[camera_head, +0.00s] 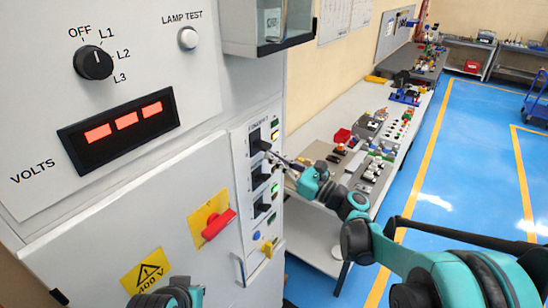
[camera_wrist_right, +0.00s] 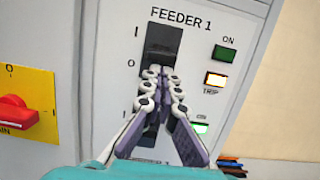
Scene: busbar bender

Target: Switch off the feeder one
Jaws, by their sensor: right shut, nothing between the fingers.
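The feeder 1 switch (camera_wrist_right: 162,38) is a black unit under the label FEEDER 1 in the right wrist view, with marks I and O at its left. It is the top one of several black switches in the head view (camera_head: 255,136). My right gripper (camera_wrist_right: 158,72) is shut and empty, its fingertips over the lower part of this switch. They hide that part, so I cannot tell the lever's position or whether they touch it. The right gripper also shows in the head view (camera_head: 273,157).
Beside the switch are a dark green ON lamp (camera_wrist_right: 224,54) and a lit TRIP lamp (camera_wrist_right: 216,79). A red rotary handle on a yellow plate (camera_head: 208,214) is at the left. A wall box (camera_head: 270,20) overhangs above. A workbench (camera_head: 335,150) stands behind my right arm.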

